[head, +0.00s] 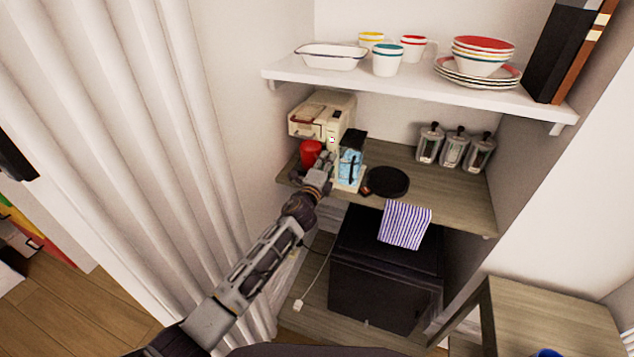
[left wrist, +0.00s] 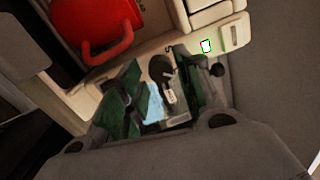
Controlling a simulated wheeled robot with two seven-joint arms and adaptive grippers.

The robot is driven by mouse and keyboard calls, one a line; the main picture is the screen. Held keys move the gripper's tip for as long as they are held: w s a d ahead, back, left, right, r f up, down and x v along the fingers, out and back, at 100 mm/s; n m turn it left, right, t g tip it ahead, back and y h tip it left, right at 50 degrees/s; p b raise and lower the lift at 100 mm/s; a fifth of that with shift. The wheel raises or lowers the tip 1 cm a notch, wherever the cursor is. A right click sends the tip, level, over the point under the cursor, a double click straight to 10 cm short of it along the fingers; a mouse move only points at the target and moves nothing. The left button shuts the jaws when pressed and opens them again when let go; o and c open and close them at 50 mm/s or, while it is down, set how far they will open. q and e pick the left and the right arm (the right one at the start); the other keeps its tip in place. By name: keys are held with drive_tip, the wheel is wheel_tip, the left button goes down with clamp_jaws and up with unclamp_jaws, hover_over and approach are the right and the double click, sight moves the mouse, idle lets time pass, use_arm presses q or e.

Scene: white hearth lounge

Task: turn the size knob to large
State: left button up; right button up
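The cream coffee machine (head: 322,113) stands at the left end of the wooden shelf. My left gripper (head: 324,166) is at its front, close to the red mug (head: 311,153). In the left wrist view a dark round knob (left wrist: 161,70) shows on the cream front panel. The two green-padded fingers of my left gripper (left wrist: 155,92) are apart, with the knob seen between them. I cannot tell whether either pad touches it. The red mug (left wrist: 92,28) is at the upper left there. The knob's setting is not readable. My right gripper is not in view.
A black and blue pack (head: 350,158) stands right beside the gripper, and a black round plate (head: 388,182) lies further right. Several metal-lidded jars (head: 455,148) stand at the back right. The white shelf (head: 400,92) with dishes hangs above. A striped cloth (head: 405,225) hangs below.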

use_arm(q)
drive_tip(key=v, duration=1.1)
idle(0.3)
drive_tip(key=shift+s, duration=0.15)
drive_tip(key=shift+a, duration=0.1)
